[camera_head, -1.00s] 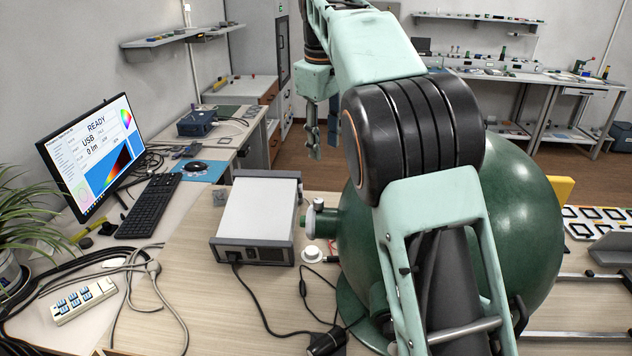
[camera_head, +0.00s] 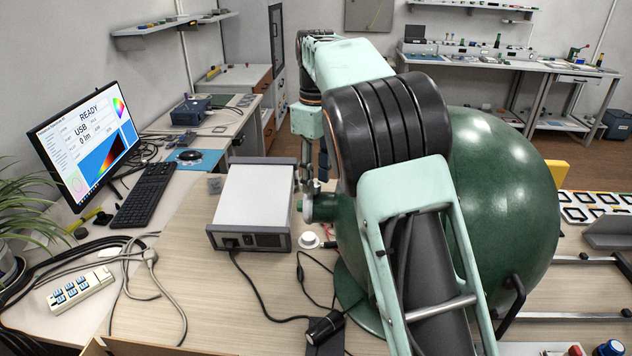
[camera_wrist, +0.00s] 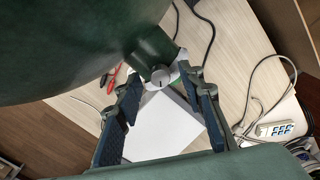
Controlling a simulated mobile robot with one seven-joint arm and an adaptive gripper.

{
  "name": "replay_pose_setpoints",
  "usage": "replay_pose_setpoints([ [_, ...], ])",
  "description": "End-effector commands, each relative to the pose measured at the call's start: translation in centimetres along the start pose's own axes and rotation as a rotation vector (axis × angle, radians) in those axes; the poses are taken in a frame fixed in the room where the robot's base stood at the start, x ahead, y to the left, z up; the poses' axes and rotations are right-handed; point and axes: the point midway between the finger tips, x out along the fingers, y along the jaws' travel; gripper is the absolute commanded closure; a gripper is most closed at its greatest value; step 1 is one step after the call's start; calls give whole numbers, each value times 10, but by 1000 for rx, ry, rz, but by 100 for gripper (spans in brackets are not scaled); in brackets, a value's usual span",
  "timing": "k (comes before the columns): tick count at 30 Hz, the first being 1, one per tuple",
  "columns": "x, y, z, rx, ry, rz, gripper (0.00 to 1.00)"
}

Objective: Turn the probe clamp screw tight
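The large green sphere (camera_head: 505,195) stands on the table, with a short green side port (camera_head: 326,207) on its left side. In the wrist view the port (camera_wrist: 150,47) ends in a pale collar with a small light grey, slotted clamp screw (camera_wrist: 160,76). My gripper (camera_wrist: 162,84) is open, its two blue-padded fingers on either side of the screw. I cannot tell whether either fingertip touches it. In the head view my gripper (camera_head: 309,183) points down just above the port's end; my arm hides part of the sphere, and the screw is hard to make out.
A white-topped instrument box (camera_head: 252,203) stands close left of the port, with a small white round piece (camera_head: 309,240) and black cables beside it. A monitor (camera_head: 92,150), keyboard (camera_head: 145,194) and power strip (camera_head: 82,287) are farther left.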

Motion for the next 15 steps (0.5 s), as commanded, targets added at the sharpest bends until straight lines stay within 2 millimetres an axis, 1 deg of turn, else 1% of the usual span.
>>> replay_pose_setpoints([
  [3, 6, 0, 0, 0, 0, 0, 64],
  [11, 7, 0, 0, 0, 0, 0, 64],
  [15, 7, 0, 0, 0, 0, 0, 78],
])
